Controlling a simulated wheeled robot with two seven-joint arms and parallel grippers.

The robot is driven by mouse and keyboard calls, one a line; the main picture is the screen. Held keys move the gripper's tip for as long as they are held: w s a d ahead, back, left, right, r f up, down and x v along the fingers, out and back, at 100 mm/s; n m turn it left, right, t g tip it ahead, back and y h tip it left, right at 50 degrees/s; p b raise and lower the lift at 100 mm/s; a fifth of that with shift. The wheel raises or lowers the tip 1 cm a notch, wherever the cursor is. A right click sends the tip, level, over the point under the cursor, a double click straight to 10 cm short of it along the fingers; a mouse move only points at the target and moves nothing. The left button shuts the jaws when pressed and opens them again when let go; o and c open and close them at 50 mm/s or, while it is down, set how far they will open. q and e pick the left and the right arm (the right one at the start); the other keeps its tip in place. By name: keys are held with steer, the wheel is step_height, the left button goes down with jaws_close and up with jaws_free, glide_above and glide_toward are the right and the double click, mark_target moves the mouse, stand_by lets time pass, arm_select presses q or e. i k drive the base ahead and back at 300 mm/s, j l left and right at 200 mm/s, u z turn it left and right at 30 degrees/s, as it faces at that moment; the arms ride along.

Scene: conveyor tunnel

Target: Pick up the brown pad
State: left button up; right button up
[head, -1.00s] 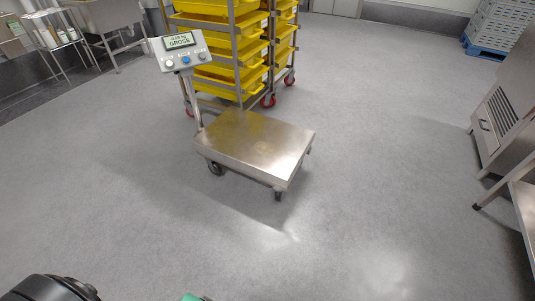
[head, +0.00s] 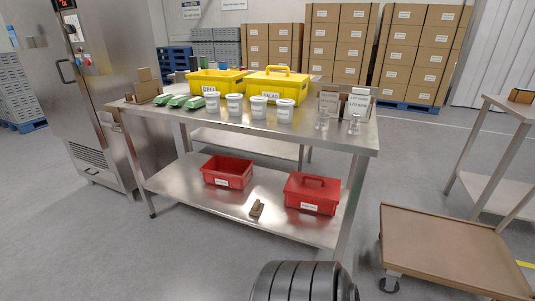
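A small brown pad-like block (head: 257,208) lies on the lower shelf of the steel table (head: 250,127), near the shelf's front edge. It sits between two red boxes and stands clear of both. Its top shows a darker or greyish patch too small to make out. Neither of my grippers shows in the head view. A black ribbed part of my own body is at the bottom edge, in front of the table.
The tabletop holds yellow bins (head: 273,85), white tubs (head: 259,108) and glasses (head: 354,124). A brown-topped cart (head: 445,250) stands at right. Floor before the table is clear.

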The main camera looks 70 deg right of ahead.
mark_target(257, 206)
steer(key=l+z, duration=0.2)
steer(key=z, duration=2)
